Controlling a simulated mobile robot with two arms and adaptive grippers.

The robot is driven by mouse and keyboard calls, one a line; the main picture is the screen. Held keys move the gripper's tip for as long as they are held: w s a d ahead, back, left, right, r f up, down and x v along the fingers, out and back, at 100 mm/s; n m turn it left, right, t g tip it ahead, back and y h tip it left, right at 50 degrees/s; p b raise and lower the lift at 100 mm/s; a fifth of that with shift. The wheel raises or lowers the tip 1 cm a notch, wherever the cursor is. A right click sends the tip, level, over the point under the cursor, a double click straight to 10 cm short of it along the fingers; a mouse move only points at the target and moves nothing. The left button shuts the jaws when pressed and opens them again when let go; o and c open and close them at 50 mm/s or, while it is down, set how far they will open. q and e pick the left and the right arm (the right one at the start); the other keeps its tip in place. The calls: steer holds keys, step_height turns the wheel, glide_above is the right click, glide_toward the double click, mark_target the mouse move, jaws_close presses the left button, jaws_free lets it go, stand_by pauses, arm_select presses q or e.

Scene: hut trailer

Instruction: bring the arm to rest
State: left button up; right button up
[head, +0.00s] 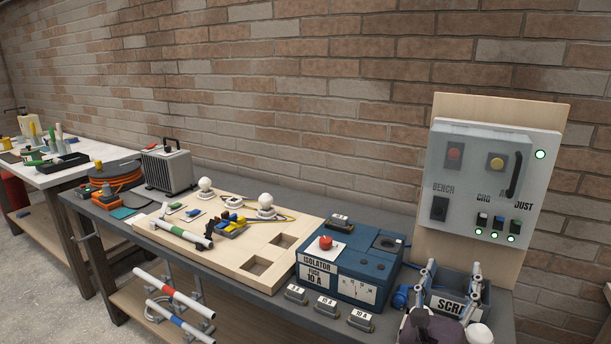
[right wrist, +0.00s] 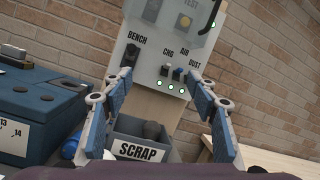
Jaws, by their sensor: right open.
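My right gripper (head: 453,268) is at the lower right of the head view, in front of the grey scrap bin (head: 484,296). Its two fingers are spread with nothing between them. In the right wrist view the open fingers (right wrist: 160,80) frame the scrap bin (right wrist: 138,151) and the grey control panel behind it. A dark object (right wrist: 153,130) sits in the bin; I cannot tell what it is. My left gripper is not in view.
The control panel (head: 470,185) stands behind the bin. A blue isolator box (head: 345,275) with a red button is to its left, fuse blocks in front. A wooden board (head: 215,257) with lamps lies further left. A brick wall closes the back.

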steer(key=s+a+n+t+y, duration=0.35)
steer(key=a+n+y, duration=1.25)
steer(key=n, duration=0.6)
steer(key=s+a+f+n+g+y, duration=0.2)
steer(key=s+a+f+n+g, duration=0.2)
steer(key=f+n, duration=0.35)
steer(key=s+a+f+n+g+y, duration=0.2)
steer(key=s+a+f+n+g, duration=0.25)
steer(key=f, duration=0.45)
steer(key=s+d+f+n+g+h, duration=0.8)
steer(key=s+d+f, duration=0.75)
steer(key=s, duration=0.35)
step_height(320, 180, down, 25)
steer(key=a+g, duration=0.1)
steer(key=g, duration=0.1)
steer(key=s+d+f+g, duration=0.1)
steer(key=s+d+f, duration=0.2)
steer(key=s+f, duration=1.4)
steer(key=shift+s+g, duration=0.3)
steer(key=shift+s, duration=0.4)
